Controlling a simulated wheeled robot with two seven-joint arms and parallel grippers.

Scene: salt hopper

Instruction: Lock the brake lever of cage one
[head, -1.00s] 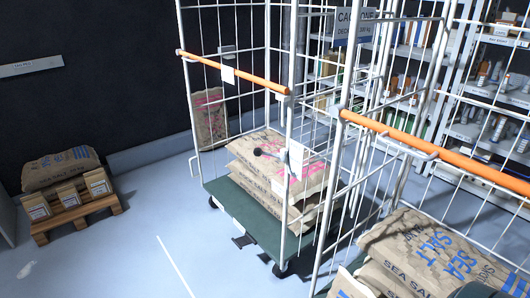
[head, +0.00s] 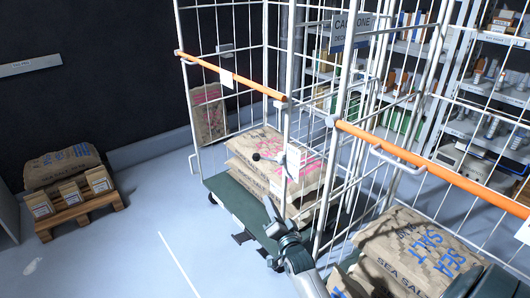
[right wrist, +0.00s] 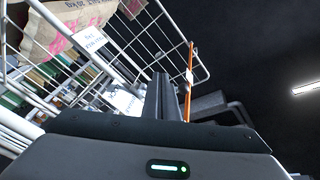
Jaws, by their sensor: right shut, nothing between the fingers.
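Cage one (head: 205,150) is a white wire roll cage with an orange handlebar (head: 232,75), a green base and stacked salt sacks (head: 250,148). Its sign (head: 352,32) is partly hidden by bars. A lever with a black ball knob (head: 257,157) sticks out leftward beside a white tag (head: 294,163) on the front post; I take it for the brake lever. My right gripper (head: 269,206) is shut and empty, below the knob and apart from it, in front of the cage base. In the right wrist view its fingers (right wrist: 160,98) are together. My left gripper is not in view.
A second cage with an orange bar (head: 430,166) and sea salt sacks (head: 415,250) stands close at right. A wooden pallet (head: 80,212) with a sack and small boxes is at left. Shelves stand behind. The floor (head: 130,255) left of cage one is clear.

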